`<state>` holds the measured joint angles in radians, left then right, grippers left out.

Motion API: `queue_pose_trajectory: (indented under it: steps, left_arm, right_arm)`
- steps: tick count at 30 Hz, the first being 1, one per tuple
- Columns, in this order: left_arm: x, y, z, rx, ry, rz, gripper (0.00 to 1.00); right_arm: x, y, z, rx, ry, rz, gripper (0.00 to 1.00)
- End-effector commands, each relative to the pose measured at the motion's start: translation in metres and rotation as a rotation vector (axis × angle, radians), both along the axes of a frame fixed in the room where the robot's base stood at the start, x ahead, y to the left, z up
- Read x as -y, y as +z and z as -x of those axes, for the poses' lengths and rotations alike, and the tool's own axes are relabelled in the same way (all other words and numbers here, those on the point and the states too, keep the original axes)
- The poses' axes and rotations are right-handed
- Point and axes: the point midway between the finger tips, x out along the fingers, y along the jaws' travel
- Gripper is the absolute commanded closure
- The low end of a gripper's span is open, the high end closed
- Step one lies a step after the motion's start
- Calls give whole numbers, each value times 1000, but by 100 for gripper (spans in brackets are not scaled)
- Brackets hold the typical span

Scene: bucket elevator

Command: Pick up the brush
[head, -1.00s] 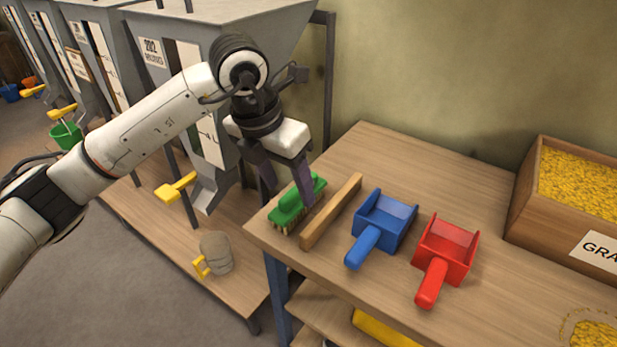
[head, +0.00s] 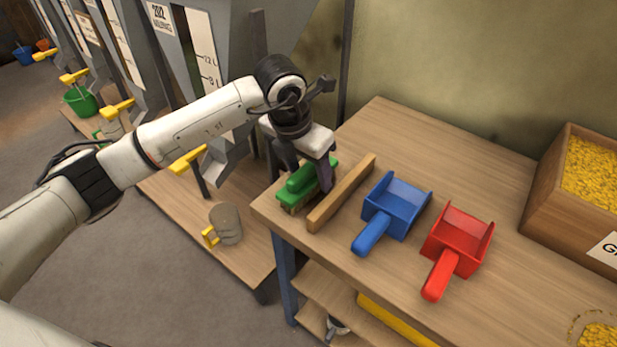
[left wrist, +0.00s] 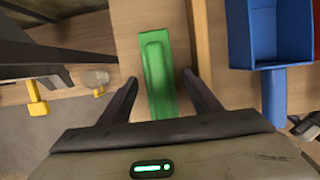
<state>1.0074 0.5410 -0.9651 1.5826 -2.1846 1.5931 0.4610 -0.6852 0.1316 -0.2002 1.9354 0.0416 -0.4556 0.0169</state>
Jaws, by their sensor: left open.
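The green brush (head: 304,185) lies bristles down at the left end of the wooden table, with its handle up. My left gripper (head: 308,180) is open and points down at it, with one finger on each side of the brush. In the left wrist view the brush (left wrist: 157,75) runs lengthwise between the two open fingers (left wrist: 160,88), apart from both. In the head view the gripper hides part of the brush. My right gripper is not in view.
A wooden bar (head: 341,194) lies close to the right of the brush. A blue scoop (head: 394,209) and a red scoop (head: 459,244) lie further right. A grain box (head: 560,200) stands at the right. A grey hopper (head: 235,40) stands behind my arm.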

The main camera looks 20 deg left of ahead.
Motion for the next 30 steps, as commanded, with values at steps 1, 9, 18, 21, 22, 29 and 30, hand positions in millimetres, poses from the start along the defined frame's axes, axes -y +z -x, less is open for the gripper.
queue_pose_trajectory:
  steps: [1,9,18,21,22,29,30]
  left_arm:
    - [0,-3,0,-1,1,-1,42]
    - [0,-4,-1,0,0,-1,49]
    - [0,-3,-1,2,0,1,82]
    - [0,-3,-1,2,0,1,82]
    - [0,-3,-1,2,0,1,82]
    - [1,22,-3,7,0,0,82]
    - [1,30,-3,8,-1,2,82]
  right_arm:
    - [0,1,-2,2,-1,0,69]
    - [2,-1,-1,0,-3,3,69]
    - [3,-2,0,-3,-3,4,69]
    - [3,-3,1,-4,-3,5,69]
    - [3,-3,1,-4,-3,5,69]
    - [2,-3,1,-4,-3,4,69]
    - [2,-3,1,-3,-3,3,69]
